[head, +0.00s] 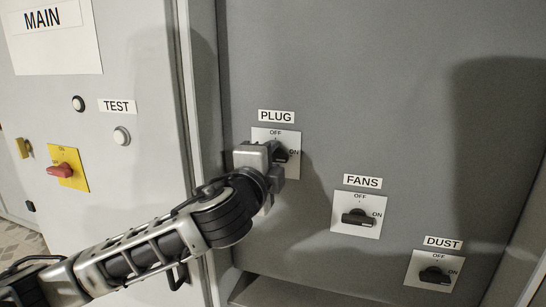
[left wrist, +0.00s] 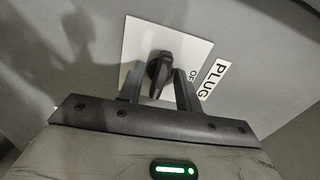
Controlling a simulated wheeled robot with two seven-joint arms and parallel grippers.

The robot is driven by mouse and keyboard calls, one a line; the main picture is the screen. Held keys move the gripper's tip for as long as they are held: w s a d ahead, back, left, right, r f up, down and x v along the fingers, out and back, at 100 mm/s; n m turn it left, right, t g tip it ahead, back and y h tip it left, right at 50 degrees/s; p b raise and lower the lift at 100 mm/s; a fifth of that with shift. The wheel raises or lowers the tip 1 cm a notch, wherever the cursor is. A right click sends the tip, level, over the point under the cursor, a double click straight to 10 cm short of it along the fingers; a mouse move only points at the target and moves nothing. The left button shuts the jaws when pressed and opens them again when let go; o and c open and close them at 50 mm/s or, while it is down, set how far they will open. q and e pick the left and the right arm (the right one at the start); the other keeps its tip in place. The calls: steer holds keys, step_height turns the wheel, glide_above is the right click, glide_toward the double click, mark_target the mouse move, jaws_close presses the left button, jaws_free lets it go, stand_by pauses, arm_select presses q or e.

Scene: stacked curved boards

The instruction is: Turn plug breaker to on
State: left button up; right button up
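The plug breaker is a black rotary knob (head: 281,153) on a white plate (head: 268,134) under the PLUG label (head: 276,116). OFF is printed at the plate's top and ON at its right. My left gripper (head: 278,165) is at this knob and hides much of the plate. In the left wrist view the knob (left wrist: 160,70) stands between the two fingers of the left gripper (left wrist: 158,88), with gaps on both sides. The fingers are open. Its exact setting is hard to tell. My right gripper is out of view.
The FANS knob (head: 358,217) and DUST knob (head: 436,275) sit lower right on the same grey panel. The left door carries a red switch on a yellow plate (head: 72,180), a white TEST button (head: 122,136) and a black button (head: 78,103). The upper panel is clear.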

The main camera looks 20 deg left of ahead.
arm_select(q)
steer(key=s, duration=0.7)
steer(key=shift+a, duration=0.15)
stand_by(0.3)
steer(key=s+d+f+n+g+h, duration=0.2)
steer(key=f+n+g, duration=0.15)
steer(key=f, duration=0.85)
steer(key=s+d+f+n+g+h, duration=0.1)
steer(key=s+d+f+n+g, duration=0.2)
steer(key=f, duration=1)
steer(key=s+a+f+n, duration=0.2)
steer(key=s+f+n, duration=0.2)
steer(key=s+f, duration=0.4)
steer(key=s+a+f+n+g+y, duration=0.1)
steer(key=s+a+f+n, duration=0.1)
steer(key=s+f+n, duration=0.3)
step_height(320, 180, down, 5)
steer(key=s, duration=0.2)
steer(key=shift+s+a+r, duration=0.2)
steer(key=shift+s+a, duration=0.15)
steer(key=shift+s, duration=0.05)
steer(key=shift+g, duration=0.25)
